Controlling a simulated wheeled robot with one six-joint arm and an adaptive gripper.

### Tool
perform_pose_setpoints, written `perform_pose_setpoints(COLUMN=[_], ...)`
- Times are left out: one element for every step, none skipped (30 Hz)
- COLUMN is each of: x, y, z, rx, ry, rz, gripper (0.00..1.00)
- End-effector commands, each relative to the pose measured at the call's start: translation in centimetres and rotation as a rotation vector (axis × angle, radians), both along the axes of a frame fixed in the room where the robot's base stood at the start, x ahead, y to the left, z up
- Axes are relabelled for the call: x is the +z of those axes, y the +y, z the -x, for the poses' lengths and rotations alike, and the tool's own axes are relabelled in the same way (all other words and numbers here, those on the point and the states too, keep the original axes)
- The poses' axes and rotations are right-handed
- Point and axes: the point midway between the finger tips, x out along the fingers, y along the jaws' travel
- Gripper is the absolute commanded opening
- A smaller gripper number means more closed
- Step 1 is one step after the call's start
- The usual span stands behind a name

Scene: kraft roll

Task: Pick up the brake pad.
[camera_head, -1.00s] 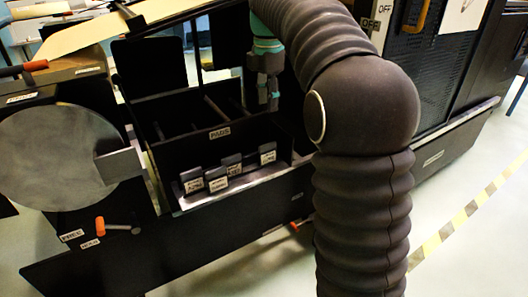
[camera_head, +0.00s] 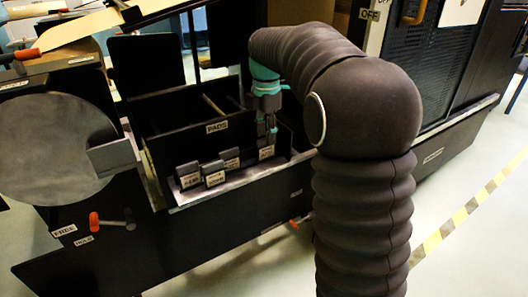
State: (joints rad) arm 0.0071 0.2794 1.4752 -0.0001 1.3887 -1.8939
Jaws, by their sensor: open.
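Several small dark brake pads with white labels stand on a grey ledge (camera_head: 240,181) below the PADS sign (camera_head: 217,127). Two are at the left front, the leftmost pad (camera_head: 188,181) and the one beside it (camera_head: 214,180). A third pad (camera_head: 231,164) is a little behind them, and the rightmost pad (camera_head: 266,153) stands apart. My gripper (camera_head: 267,133) points down, open, with its fingers at the top of the rightmost pad. I cannot tell whether the fingers straddle the pad or touch it.
A black divided bin (camera_head: 175,128) stands behind the ledge. A large grey disc (camera_head: 50,150) is at the left. A dark cabinet (camera_head: 448,60) stands at the right. My arm hides part of the right side.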

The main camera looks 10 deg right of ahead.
Motion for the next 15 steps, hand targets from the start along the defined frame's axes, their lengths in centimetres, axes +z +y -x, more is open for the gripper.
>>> perform_pose_setpoints(x=[-0.8,-1.2,-1.6,-1.8,-1.9,-2.1,-2.1,-2.2,-2.2,-2.2,-2.1,-2.1,-2.1,-2.1,-2.1], y=[0.0,0.0,0.0,0.0,0.0,0.0,0.0,0.0,0.0,0.0,0.0,0.0,0.0,0.0,0.0], z=[0.0,0.0,0.0,0.0,0.0,0.0,0.0,0.0,0.0,0.0,0.0,0.0,0.0,0.0,0.0], rx=[0.000,0.000,0.000,0.000,0.000,0.000,0.000,0.000,0.000,0.000,0.000,0.000,0.000,0.000,0.000], ry=[0.000,0.000,0.001,0.000,-0.001,-0.002,-0.002,-0.002,-0.002,-0.002,-0.002,-0.002,-0.002,-0.002,-0.002], rz=[0.000,0.000,0.000,0.000,0.000,-0.001,0.000,0.000,0.000,0.000,0.000,0.000,0.000,0.000,0.000], gripper=[0.42,0.42,0.42,0.42,0.42,0.42,0.42,0.42,0.42,0.42,0.42,0.42,0.42,0.37,0.27])
